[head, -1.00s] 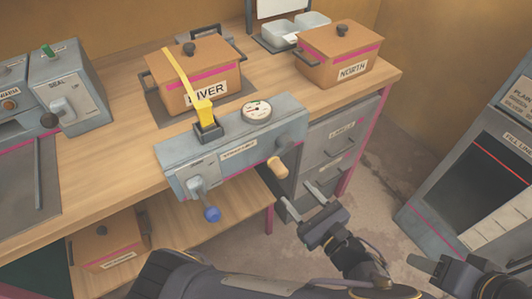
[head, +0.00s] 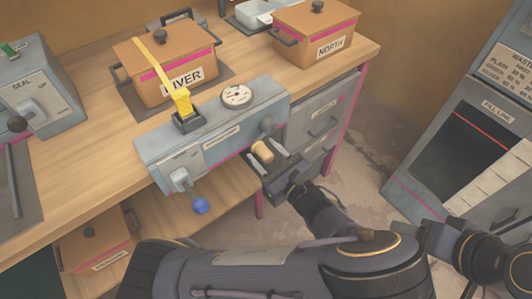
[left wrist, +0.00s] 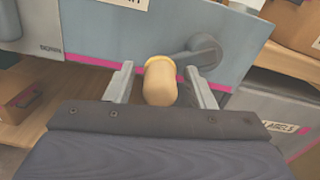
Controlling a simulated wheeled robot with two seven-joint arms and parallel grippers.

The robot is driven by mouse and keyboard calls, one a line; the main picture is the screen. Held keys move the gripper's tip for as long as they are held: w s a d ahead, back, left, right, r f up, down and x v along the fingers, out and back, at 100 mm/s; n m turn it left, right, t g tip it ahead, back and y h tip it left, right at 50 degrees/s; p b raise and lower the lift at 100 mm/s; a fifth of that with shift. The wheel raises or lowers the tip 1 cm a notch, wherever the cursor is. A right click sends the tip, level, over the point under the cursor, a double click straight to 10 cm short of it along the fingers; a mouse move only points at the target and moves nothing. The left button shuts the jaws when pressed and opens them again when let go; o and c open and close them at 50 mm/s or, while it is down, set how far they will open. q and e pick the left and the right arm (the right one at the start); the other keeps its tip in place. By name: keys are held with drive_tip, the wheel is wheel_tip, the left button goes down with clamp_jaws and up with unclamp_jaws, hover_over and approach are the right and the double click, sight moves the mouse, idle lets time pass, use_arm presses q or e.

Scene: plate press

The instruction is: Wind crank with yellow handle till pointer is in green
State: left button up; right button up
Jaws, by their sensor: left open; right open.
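The tan-yellow crank handle (head: 262,151) sticks out from the front of the grey press box (head: 215,132), at its right end. In the left wrist view the handle (left wrist: 160,84) has a yellow ring at its base, and its crank arm runs right to a round hub (left wrist: 204,50). My left gripper (head: 266,162) is open, with one finger on each side of the handle, not closed on it. The round gauge (head: 237,95) sits on top of the box; its pointer and colours are too small to read. My right gripper (head: 428,234) is at the lower right, away from the box.
Drawers (head: 322,122) stand right of the box. Floor is clear before the right cabinet (head: 440,160).

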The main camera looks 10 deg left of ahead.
sight(268, 152)
use_arm(q)
drive_tip(key=shift+c, duration=0.4)
clamp_jaws()
drive_tip(key=shift+s+r+m+p, duration=0.1)
drive_tip(key=shift+r+m+p, duration=0.35)
drive_tip(key=shift+p, duration=0.45)
wheel_tip(268, 152, up, 3)
drive_tip(key=m+p, duration=0.6)
drive_tip(key=p, duration=0.3)
drive_tip(key=shift+s+a+m, duration=0.1)
drive_tip(key=shift+m, duration=0.15)
drive_tip(key=shift+r+m+p, duration=0.45)
drive_tip(key=shift+m+p, duration=0.65)
drive_tip(key=shift+m, duration=0.1)
drive_tip(key=shift+w+d+r+m+p, duration=0.15)
drive_tip(key=shift+m+p, duration=0.25)
drive_tip(key=shift+m, duration=0.1)
drive_tip(key=shift+w+d+r+m+p, duration=0.1)
drive_tip(key=shift+w+m+p, duration=0.05)
drive_tip(key=shift+m+p, duration=0.3)
drive_tip(key=shift+m, duration=0.25)
